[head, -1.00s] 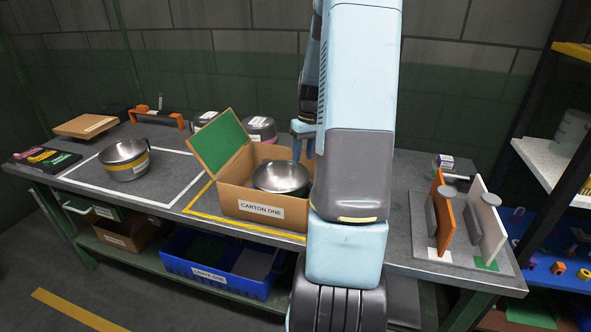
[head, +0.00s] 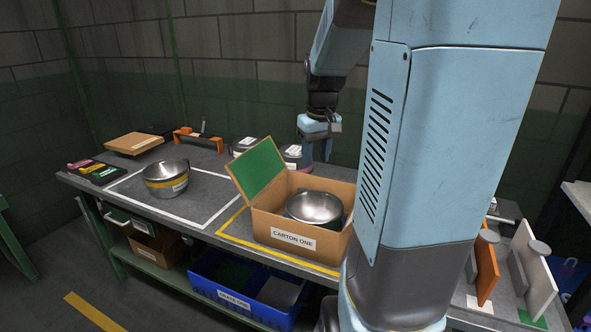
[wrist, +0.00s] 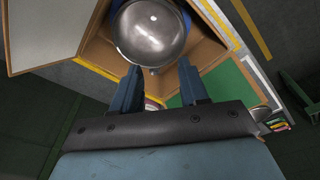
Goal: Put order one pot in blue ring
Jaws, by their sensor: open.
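A steel pot (head: 315,208) sits in the open cardboard carton labelled CARTON ONE (head: 262,223). In the wrist view the same round steel pot (wrist: 151,32) is at the top, beyond my fingertips. A bit of blue (wrist: 187,19) shows beside it inside the carton; I cannot tell whether this is a ring. Another steel pot with a yellow band (head: 166,179) stands in the white-outlined area at left. I cannot read which pot is order one. My gripper (head: 318,150) is open and empty, above and behind the carton; its fingers (wrist: 160,82) are apart and touch no pot.
The carton's green-lined flap (head: 258,172) stands up at its left. More labelled pots (head: 292,154) stand behind it. An orange bracket (head: 197,139) is at back left. Orange and white upright panels (head: 487,268) are at right, partly behind my arm. A blue crate (head: 228,292) is on the lower shelf.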

